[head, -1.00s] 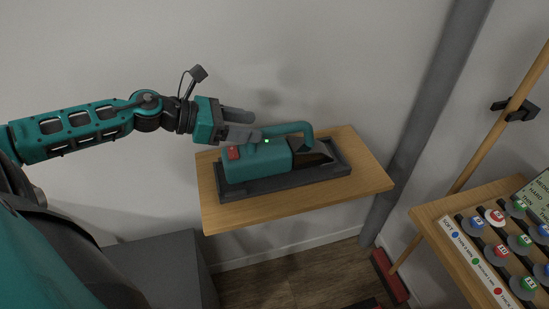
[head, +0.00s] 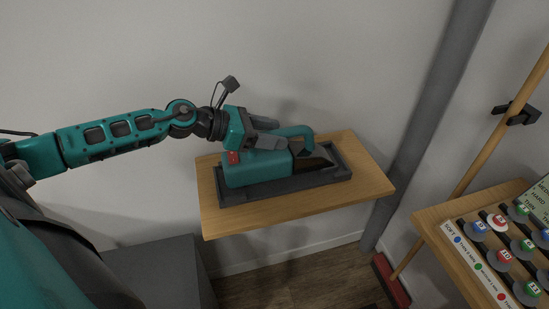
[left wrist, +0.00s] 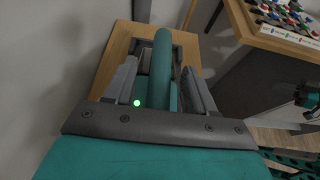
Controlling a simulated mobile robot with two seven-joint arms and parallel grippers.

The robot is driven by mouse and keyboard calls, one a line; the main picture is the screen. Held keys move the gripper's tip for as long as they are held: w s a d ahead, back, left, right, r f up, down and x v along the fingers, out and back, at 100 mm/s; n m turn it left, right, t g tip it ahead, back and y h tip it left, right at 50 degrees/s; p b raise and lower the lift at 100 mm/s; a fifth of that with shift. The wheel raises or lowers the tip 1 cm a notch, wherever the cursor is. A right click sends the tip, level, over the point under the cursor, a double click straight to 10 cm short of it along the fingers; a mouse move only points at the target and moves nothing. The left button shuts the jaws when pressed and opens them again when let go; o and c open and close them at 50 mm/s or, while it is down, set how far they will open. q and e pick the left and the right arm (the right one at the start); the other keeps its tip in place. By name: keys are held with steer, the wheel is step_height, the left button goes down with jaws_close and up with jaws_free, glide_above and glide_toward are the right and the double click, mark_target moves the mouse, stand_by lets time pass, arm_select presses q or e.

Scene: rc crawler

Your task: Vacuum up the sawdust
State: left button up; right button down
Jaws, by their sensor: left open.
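A teal handheld vacuum (head: 258,170) with a dark nozzle lies in a black tray (head: 285,184) on a small wooden wall shelf (head: 345,194). My left gripper (head: 272,132) is at the vacuum's handle from the left. In the left wrist view the open fingers (left wrist: 160,88) stand on either side of the teal handle (left wrist: 162,62), with gaps showing beside it. A green light (left wrist: 137,103) glows on the vacuum. A red button (head: 233,158) shows partly at its rear. No sawdust is visible.
A grey pipe (head: 425,120) runs up the wall right of the shelf. A broom (head: 392,281) leans farther right, beside a wooden table (head: 445,214) with several coloured knobs or discs. A grey box (head: 160,268) stands below left.

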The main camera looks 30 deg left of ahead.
arm_select(q)
steer(key=shift+w+d+f, duration=0.15)
steer(key=shift+w+d, duration=0.15)
steer(key=shift+w, duration=0.05)
jaws_close()
stand_by(0.4)
stand_by(0.9)
stand_by(0.3)
